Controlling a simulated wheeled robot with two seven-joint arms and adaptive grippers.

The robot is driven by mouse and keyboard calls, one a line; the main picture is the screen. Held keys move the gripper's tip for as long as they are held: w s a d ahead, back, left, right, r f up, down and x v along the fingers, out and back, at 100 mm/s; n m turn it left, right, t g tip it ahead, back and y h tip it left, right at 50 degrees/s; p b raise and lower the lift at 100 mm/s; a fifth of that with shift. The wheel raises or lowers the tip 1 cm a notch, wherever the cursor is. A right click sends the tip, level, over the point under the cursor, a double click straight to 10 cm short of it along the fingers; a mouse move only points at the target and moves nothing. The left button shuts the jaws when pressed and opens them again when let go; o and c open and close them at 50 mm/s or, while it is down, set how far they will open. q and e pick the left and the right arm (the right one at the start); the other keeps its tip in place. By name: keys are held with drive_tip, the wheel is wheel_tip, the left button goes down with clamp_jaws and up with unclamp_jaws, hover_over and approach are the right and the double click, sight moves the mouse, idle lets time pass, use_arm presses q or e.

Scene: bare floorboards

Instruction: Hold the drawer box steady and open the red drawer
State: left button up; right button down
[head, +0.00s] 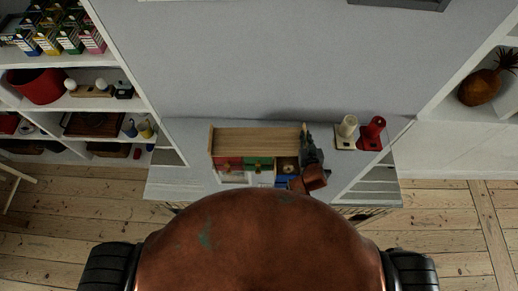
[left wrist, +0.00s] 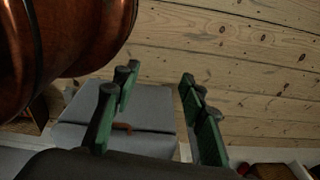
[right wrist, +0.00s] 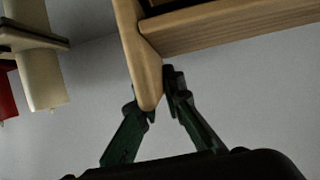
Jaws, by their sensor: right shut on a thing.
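The wooden drawer box (head: 258,140) stands on the grey cabinet top. Its small coloured fronts face me: the red drawer (head: 228,163) on the left, a green one (head: 260,162) beside it, and a blue one (head: 284,179) low on the right. The red drawer's exact opening is too small to tell. My right gripper (head: 311,153) is at the box's right end; in the right wrist view (right wrist: 158,98) its fingers are closed on the edge of the wooden side panel (right wrist: 138,55). My left gripper (left wrist: 155,92) is open and empty, away from the box; my body hides it in the head view.
A cream item (head: 347,126) and a red item (head: 372,129) stand on bases just right of the box. Filled shelves (head: 100,75) stand at the left. A shelf with a pineapple (head: 484,86) is at the right. Bare floorboards (head: 90,210) lie in front.

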use_arm(q)
drive_tip(key=w+a+r+m+t+y, duration=0.2)
drive_tip(key=w+a+r+m+t, duration=0.15)
drive_tip(key=w+r+m, duration=1.15)
drive_tip(key=w+d+r+m+t+h, duration=0.1)
drive_tip(key=w+d+r+m+t, duration=0.2)
drive_tip(key=d+r+m, duration=0.5)
drive_tip(key=w+d+r+m+t+h, duration=0.1)
drive_tip(key=w+d+r+m+t, duration=0.25)
drive_tip(key=r+m, duration=0.45)
drive_tip(key=m+t, duration=0.2)
approach(227, 167)
drive_tip(key=s, duration=0.2)
drive_tip(key=s+r, duration=0.1)
drive_tip(key=shift+a+r+h, duration=0.1)
drive_tip(key=shift+a+h, duration=0.2)
drive_tip(key=shift+w, duration=0.35)
drive_tip(key=x, duration=1.1)
drive_tip(key=shift+w, duration=0.1)
drive_tip(key=shift+c, duration=0.3)
